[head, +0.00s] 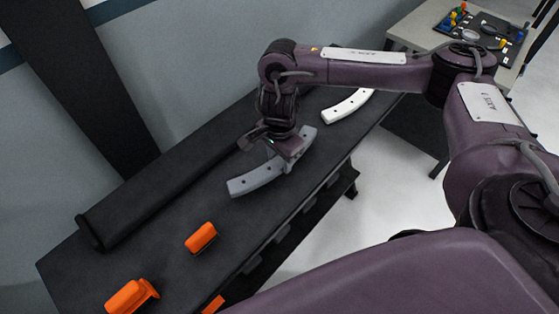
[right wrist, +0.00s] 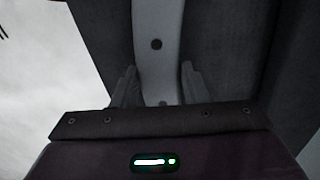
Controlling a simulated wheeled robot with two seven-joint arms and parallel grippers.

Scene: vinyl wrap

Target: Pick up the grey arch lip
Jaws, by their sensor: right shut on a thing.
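The grey arch lip (head: 256,178) is a curved grey strip with small dark holes, lying over the black bench top. My right gripper (head: 288,157) comes down over it from above and is shut on it near its middle. In the right wrist view the grey arch lip (right wrist: 157,45) runs between the two fingers of my right gripper (right wrist: 160,88). I cannot tell whether the strip still touches the bench. My left gripper is not in view.
A white arch strip (head: 347,105) lies farther along the black bench (head: 190,205). A long black roll (head: 150,190) lies along the wall side. Orange tools (head: 201,237) (head: 130,297) sit at the near end. A side table (head: 425,28) with small coloured items stands at the top right.

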